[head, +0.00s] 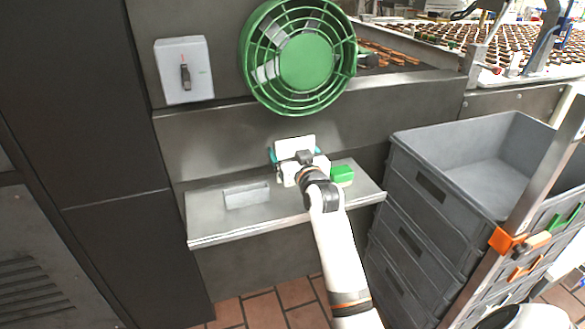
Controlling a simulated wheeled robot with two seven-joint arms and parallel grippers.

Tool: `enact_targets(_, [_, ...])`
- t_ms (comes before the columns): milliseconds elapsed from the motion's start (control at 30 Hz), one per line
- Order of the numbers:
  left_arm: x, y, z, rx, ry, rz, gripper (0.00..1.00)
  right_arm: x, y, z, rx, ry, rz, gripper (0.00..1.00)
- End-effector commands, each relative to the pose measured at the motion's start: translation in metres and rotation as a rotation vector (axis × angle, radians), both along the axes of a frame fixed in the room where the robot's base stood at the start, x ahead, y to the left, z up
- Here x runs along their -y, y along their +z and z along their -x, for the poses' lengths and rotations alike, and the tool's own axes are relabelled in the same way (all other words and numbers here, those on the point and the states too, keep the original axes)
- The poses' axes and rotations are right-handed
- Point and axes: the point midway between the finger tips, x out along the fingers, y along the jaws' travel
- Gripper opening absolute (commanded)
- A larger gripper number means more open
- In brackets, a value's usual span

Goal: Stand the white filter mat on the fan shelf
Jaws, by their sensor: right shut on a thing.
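The white filter mat (295,146) is a pale flat piece, seen upright just above or at the back of the fan shelf (212,231). My right gripper (295,155) is shut on it, with teal fingertips at its left and right sides. The gripper body hides the mat's lower part, so I cannot tell whether it touches the shelf. The shelf is a grey metal ledge below the green fan (305,62). My left gripper is not in view.
A small grey raised holder (247,195) sits on the shelf's left part. A green block (342,175) is close right of my gripper. Stacked grey crates (425,185) stand right of the shelf. A switch box (184,70) is on the wall at upper left.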

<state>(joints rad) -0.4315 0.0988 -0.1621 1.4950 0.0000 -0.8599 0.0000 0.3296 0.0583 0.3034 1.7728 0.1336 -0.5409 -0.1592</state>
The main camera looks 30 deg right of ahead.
Motion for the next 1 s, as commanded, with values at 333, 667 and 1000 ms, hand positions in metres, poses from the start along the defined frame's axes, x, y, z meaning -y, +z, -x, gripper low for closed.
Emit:
enact_targets(333, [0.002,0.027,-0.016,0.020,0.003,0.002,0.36,0.000,-0.041,-0.001,0.000,0.000,-0.002,0.68])
enact_targets(667, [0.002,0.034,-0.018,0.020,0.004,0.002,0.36,0.001,-0.044,-0.003,0.001,-0.001,-0.001,0.68])
enact_targets(1000, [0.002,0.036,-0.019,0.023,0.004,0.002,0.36,0.001,-0.046,-0.003,0.001,-0.001,-0.001,1.00])
